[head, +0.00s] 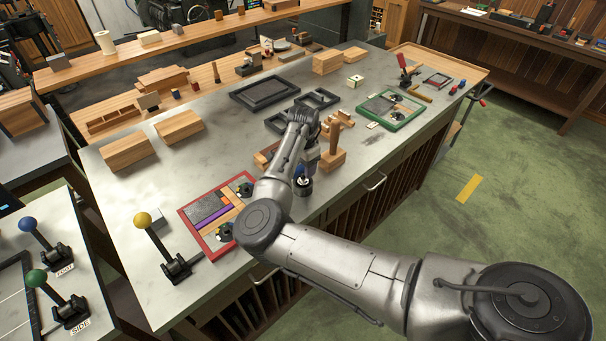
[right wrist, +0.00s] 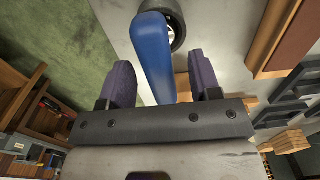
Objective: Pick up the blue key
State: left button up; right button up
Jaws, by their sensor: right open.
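The blue key (right wrist: 155,55) shows large in the right wrist view as a long blue handle, with a dark round piece with a metal rim at its far end. In the head view a small part of the blue key (head: 299,172) shows just above a dark round base on the bench. My right gripper (right wrist: 160,80) is open, with one finger on each side of the blue handle and a visible gap to it. In the head view my right gripper (head: 307,160) is partly hidden by my arm. My left gripper is in neither view.
A wooden block with an upright post (head: 332,155) stands close on the right of my gripper. A red-framed tray (head: 187,222) and a yellow-knobbed lever (head: 160,243) are to the left. A green-framed tray (head: 388,124) lies farther right.

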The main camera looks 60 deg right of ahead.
aim_at(303, 177)
notch_tip(303, 177, down, 2)
jog(key=shift+f, duration=0.2)
jog(key=shift+r, duration=0.1)
grip_shut()
dwell(0.3)
